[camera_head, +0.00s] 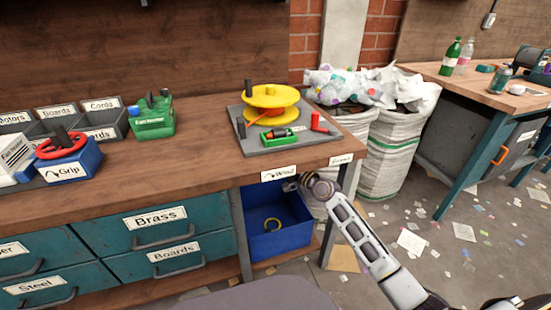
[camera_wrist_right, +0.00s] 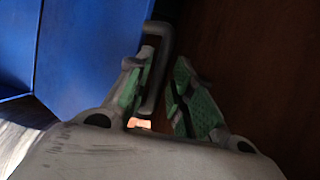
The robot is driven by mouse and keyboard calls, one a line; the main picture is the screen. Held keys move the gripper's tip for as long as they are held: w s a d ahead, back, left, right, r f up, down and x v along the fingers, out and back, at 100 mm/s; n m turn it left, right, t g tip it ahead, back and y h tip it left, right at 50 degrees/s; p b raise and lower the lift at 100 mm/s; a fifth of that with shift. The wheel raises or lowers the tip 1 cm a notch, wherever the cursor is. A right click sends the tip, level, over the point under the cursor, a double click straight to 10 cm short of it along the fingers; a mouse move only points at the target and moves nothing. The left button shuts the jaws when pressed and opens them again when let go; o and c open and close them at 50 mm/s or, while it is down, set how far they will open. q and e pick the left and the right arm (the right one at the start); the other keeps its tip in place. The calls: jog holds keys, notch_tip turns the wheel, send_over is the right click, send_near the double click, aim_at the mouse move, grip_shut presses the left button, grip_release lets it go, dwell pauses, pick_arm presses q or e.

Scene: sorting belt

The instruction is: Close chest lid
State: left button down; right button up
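No chest with a lid can be clearly made out. A blue panel (camera_wrist_right: 92,45) fills the upper left of the right wrist view. My right gripper (camera_wrist_right: 160,78) has its green-padded fingers apart there, with a dark loop handle (camera_wrist_right: 166,45) between them. The handle lies close to the left finger, with a gap to the right one; I cannot tell whether it touches. In the head view my right arm reaches to the bench's front edge, its fingers mostly hidden. My left gripper is out of view.
The wooden workbench (camera_head: 205,120) carries a yellow spool (camera_head: 270,97) on a grey board, a green box (camera_head: 152,121) and labelled bins. Teal drawers (camera_head: 160,220) are left of the blue box. White sacks (camera_head: 392,150) stand to the right. Scraps litter the floor.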

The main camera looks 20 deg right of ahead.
jog(key=shift+x, duration=0.85)
grip_shut()
